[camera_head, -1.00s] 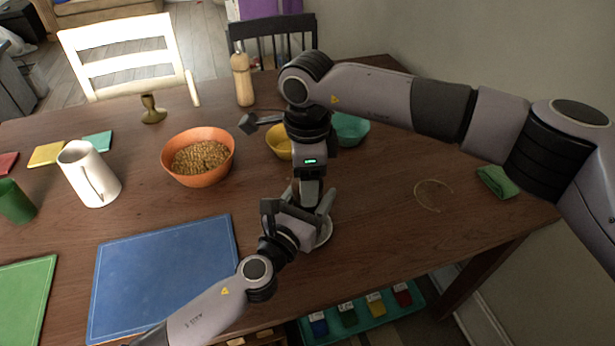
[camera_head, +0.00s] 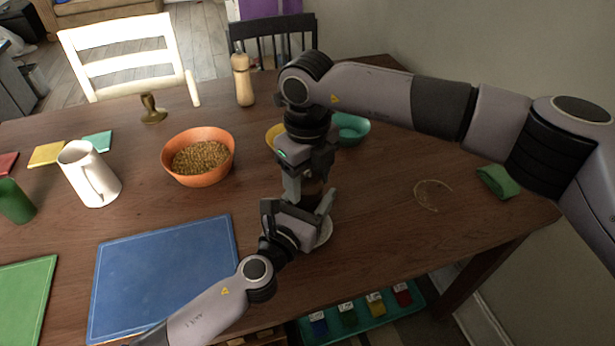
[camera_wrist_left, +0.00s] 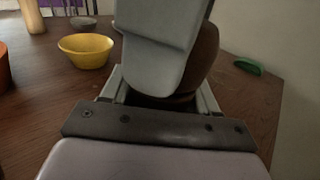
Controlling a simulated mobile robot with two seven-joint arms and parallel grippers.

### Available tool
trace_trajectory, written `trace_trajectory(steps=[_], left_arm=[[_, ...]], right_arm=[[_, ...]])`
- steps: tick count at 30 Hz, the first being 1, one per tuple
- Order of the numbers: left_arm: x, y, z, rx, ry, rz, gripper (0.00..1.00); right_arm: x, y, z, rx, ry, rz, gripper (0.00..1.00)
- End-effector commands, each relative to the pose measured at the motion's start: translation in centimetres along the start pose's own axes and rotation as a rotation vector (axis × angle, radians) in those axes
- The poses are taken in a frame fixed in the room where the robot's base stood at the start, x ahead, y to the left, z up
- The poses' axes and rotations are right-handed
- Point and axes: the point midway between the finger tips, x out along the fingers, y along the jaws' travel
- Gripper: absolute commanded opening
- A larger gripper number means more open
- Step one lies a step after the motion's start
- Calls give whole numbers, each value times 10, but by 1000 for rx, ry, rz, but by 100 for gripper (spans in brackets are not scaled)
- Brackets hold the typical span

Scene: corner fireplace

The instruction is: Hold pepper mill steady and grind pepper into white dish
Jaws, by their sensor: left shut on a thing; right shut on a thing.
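The pepper mill (camera_head: 313,187) is dark brown and mostly hidden between my two grippers. Its rounded brown side (camera_wrist_left: 206,58) shows behind a grey finger in the left wrist view. My left gripper (camera_head: 299,207) is shut around its lower part from the front. My right gripper (camera_head: 307,182) comes from above and is shut on its top. The white dish (camera_head: 325,233) shows only as a rim beside and below the left gripper. Its inside is hidden, so I cannot tell whether pepper lies in it.
An orange bowl of grainy food (camera_head: 198,160) stands to the left. A yellow bowl (camera_wrist_left: 86,50) and a teal bowl (camera_head: 351,128) are behind the right gripper. A light wooden mill (camera_head: 243,80) stands at the back. A blue board (camera_head: 160,270) lies front left.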

Motion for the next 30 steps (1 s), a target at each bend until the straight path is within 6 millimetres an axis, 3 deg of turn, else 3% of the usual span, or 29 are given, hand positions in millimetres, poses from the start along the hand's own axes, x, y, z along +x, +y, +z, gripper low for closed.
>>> trace_trajectory(steps=[12, 30], left_arm=[[-1, 0, -3, 1, 6, 1, 21], [-1, 0, -3, 0, 6, 1, 21]], right_arm=[[-2, -1, 1, 266, -5, -2, 28], [-2, -1, 1, 337, -5, -2, 28]])
